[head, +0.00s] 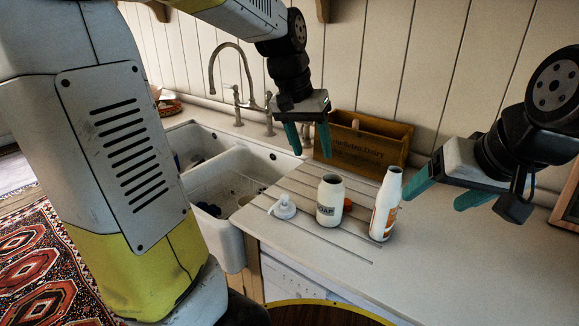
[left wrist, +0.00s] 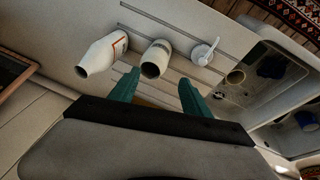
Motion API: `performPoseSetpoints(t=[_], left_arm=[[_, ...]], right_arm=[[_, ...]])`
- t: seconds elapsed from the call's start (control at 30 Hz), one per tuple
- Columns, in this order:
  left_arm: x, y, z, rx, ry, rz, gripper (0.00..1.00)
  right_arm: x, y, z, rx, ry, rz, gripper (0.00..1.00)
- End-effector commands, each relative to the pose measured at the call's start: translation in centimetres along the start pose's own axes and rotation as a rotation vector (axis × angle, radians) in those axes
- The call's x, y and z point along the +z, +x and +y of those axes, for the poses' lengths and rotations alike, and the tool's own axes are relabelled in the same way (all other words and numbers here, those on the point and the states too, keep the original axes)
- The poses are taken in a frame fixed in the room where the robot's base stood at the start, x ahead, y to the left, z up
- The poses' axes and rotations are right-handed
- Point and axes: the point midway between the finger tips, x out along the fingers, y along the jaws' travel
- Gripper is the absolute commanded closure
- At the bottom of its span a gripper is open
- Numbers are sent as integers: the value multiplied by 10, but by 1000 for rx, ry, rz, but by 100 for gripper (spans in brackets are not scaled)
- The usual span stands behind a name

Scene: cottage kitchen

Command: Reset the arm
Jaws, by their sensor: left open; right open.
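My left gripper (head: 309,143) is open and empty, fingers pointing down, above the counter in front of the wooden crate. Its green fingers also show in the left wrist view (left wrist: 158,84). My right gripper (head: 443,193) is open and empty, to the right of the tall white bottle (head: 385,206), with its fingers pointing left and down. A white soap jar (head: 329,203) with an open top stands upright on the counter. The jar (left wrist: 156,59) and the bottle (left wrist: 100,56) also appear beyond my fingers in the left wrist view.
A white pump top (head: 283,208) lies left of the jar. A small orange thing (head: 347,205) is partly hidden behind it. A wooden crate (head: 362,145) stands against the wall. The white double sink (head: 226,179) and tap (head: 238,84) are left. The right counter (head: 480,255) is clear.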

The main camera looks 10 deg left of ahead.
Motion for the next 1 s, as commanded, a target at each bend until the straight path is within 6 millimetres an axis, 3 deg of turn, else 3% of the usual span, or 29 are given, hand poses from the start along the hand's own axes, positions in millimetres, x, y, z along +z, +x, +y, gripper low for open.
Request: performPoseSetpoints(t=[0.1,0.2,0.4,0.6,1.0], left_arm=[[45,-30,-7,4,-46,103,44],[80,-44,-9,-8,-76,179,44],[130,-50,-9,-46,-118,283,44],[145,-49,-9,-64,-131,315,44],[144,-49,-9,-63,-131,315,44]], right_arm=[[0,0,0,0,0,0,25],[0,0,0,0,0,0,25],[0,0,0,0,0,0,25],[0,0,0,0,0,0,25],[0,0,0,0,0,0,25]])
